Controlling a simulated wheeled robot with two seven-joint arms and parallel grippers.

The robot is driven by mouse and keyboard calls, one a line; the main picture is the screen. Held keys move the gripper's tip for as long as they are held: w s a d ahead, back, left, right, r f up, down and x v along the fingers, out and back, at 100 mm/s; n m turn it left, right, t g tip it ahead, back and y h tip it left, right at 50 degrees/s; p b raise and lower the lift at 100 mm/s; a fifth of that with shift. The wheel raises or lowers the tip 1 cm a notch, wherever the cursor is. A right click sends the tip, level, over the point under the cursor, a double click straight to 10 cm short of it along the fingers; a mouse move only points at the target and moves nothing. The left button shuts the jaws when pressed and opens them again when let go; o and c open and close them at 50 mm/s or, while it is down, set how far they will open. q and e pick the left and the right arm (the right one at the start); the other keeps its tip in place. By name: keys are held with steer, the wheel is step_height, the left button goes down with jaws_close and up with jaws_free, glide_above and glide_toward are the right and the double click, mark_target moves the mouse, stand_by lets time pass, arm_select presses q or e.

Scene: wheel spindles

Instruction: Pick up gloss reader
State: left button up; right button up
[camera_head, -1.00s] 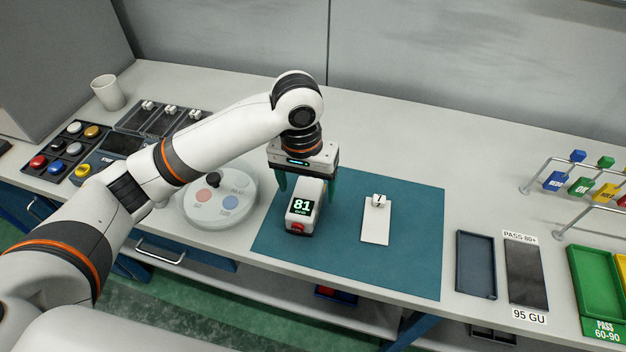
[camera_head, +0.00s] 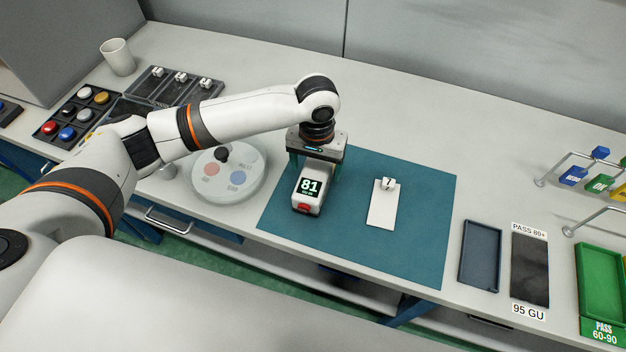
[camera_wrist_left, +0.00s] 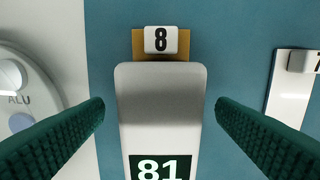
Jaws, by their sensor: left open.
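The gloss reader (camera_head: 311,188) is a white block with a dark display reading 81 and a red button at its near end. It stands on the teal mat (camera_head: 415,254). My left gripper (camera_head: 316,172) is open above it, its green fingers on either side of its body. In the left wrist view the reader (camera_wrist_left: 160,105) lies between the two fingers with a gap on each side. A tan piece with a tag marked 8 (camera_wrist_left: 160,40) shows at the reader's far end. My right gripper is not in view.
A white panel with a tag marked 7 (camera_head: 382,208) lies right of the reader. A round selector dial (camera_head: 228,184) stands to the left. A dark tray (camera_head: 480,256), a 95 GU plate (camera_head: 529,268) and a green bin (camera_head: 602,290) are at right.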

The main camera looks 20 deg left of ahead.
arm_select(q)
steer(key=shift+f, duration=1.1)
steer(key=c, duration=1.5)
steer(key=shift+w+r, duration=0.1)
steer(key=shift+r, duration=0.1)
steer(key=shift+c, duration=0.2)
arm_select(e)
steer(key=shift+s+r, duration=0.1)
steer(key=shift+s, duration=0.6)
